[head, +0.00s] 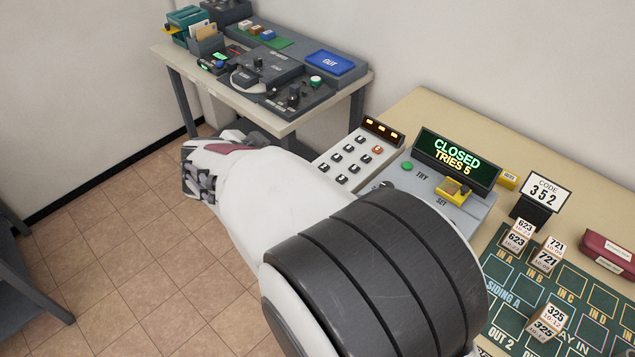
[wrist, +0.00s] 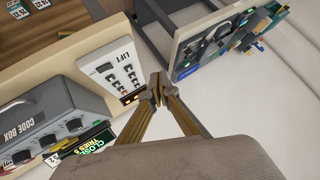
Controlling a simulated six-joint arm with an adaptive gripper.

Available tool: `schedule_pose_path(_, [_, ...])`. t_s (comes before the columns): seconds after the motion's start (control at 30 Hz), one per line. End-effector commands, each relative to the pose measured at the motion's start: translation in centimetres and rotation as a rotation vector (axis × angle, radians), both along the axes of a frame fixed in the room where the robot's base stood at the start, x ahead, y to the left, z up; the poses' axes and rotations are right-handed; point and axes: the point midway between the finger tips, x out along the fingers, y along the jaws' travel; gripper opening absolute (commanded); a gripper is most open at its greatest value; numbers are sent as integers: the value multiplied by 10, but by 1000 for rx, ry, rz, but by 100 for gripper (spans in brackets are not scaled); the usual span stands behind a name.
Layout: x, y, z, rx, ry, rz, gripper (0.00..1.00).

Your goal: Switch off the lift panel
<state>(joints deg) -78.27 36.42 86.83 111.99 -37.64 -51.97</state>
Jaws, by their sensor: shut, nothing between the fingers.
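The lift panel (head: 349,157) is a pale box with rows of dark keys and one orange key; its lower part is hidden by my arm in the head view. A dark display strip with amber lights (head: 381,130) is lit along its top edge. In the wrist view the panel (wrist: 112,70), marked LIFT, lies left of my gripper (wrist: 158,84). The gripper is shut and empty, with its tips beside the panel's display end. Whether they touch it I cannot tell.
The code box (wrist: 40,122) stands beside the panel; its sign (head: 455,157) reads CLOSED, TRIES 5. A green siding board (head: 500,290) with numbered blocks lies to the right. A second table (head: 165,52) with devices and a blue OUT tray (head: 330,62) stands back left.

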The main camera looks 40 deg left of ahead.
Motion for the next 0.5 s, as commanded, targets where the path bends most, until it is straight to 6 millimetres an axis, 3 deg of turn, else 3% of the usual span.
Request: schedule_pose_path(0.5, [13, -75, -3, -271, 15, -196, 0])
